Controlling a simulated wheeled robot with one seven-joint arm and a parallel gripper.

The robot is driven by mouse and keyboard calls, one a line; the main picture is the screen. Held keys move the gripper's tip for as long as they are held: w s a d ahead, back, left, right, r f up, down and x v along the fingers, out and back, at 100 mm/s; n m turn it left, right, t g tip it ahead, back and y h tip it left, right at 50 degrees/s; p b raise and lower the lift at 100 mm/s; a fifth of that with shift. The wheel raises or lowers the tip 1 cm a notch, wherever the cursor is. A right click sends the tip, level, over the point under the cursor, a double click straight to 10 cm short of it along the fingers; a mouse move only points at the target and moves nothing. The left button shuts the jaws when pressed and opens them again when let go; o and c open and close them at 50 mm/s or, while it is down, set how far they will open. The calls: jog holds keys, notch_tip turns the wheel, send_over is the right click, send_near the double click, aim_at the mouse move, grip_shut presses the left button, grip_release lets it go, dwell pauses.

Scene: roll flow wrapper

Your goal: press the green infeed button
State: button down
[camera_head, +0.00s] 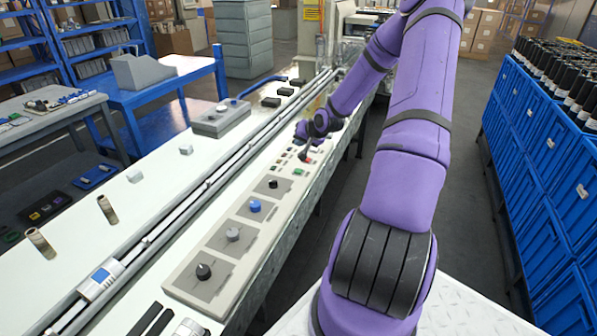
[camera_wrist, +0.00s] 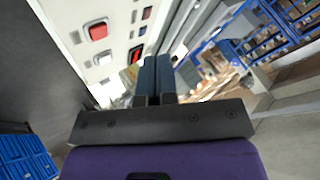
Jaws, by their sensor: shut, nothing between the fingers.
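A small green button (camera_head: 298,171) sits on the long control panel in the head view, just nearer to me than my gripper (camera_head: 306,153). A red button (camera_head: 308,161) lies beside it, close under the fingertips. In the wrist view my gripper (camera_wrist: 154,62) is shut and empty, its two dark fingers side by side. A raised red button (camera_wrist: 98,31) shows there left of the fingers, with a red rocker switch (camera_wrist: 136,54) near the fingertips. A small green spot also shows above that switch. I cannot tell whether the fingertips touch the panel.
The panel carries a black knob (camera_head: 204,271), a grey knob (camera_head: 233,234) and a blue knob (camera_head: 254,206) nearer to me. A rail (camera_head: 190,200) runs along the conveyor on the left. Blue crates (camera_head: 545,165) with bottles line the right, with open floor between.

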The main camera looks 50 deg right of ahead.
aim_at(300, 170)
jog(key=shift+f, duration=4.4)
jog(key=shift+f, duration=0.1)
jog(key=shift+f, duration=0.3)
